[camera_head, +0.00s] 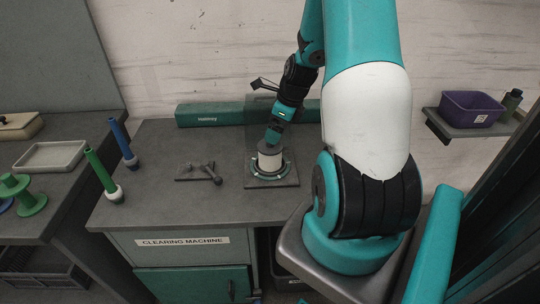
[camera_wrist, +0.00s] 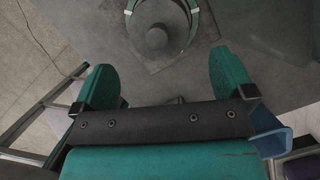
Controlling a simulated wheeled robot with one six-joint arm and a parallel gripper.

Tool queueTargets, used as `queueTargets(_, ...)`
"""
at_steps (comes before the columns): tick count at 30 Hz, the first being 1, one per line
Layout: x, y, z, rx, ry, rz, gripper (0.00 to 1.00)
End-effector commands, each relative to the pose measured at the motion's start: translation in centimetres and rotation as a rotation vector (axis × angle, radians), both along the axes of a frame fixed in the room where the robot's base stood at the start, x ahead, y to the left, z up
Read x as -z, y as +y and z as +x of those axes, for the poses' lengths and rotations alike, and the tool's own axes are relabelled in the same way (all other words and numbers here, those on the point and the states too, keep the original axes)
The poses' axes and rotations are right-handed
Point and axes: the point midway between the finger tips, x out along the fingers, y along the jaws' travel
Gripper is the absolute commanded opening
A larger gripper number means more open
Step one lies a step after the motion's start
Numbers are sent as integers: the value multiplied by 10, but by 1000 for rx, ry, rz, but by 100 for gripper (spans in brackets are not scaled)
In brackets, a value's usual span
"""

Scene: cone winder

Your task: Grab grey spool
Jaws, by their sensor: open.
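The grey spool (camera_head: 270,161) stands upright on the clearing machine's square plate, inside a dark ring with teal parts. In the head view it looks pale grey, with a darker top. In the wrist view its round grey top with a central knob (camera_wrist: 157,38) shows at the upper middle, cut off by the frame edge. My gripper (camera_head: 272,141) is just above the spool in the head view. The wrist view shows my gripper (camera_wrist: 162,66) open, with its two teal fingers wide apart and nothing between them. Whether the fingers touch the spool is hidden in the head view.
A dark metal fixture (camera_head: 200,173) lies left of the plate. A green rod (camera_head: 100,170) and a blue rod (camera_head: 122,142) stand at the bench's left edge. A teal bar (camera_head: 210,114) runs along the back. A purple bin (camera_head: 472,108) sits on a right wall shelf.

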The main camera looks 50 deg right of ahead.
Motion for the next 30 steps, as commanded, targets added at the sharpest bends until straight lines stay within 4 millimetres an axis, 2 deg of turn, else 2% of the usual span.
queueTargets(3, 18, 2, 6, -2, 2, 2, 100)
queueTargets(11, 36, 5, 12, -3, 3, 2, 100)
queueTargets(19, 71, 10, 25, -3, 2, 0, 100)
queueTargets(28, 77, 10, 27, -2, 0, -1, 100)
queueTargets(29, 77, 10, 27, -2, 0, -1, 95)
queueTargets(30, 77, 10, 27, -2, 0, -1, 86)
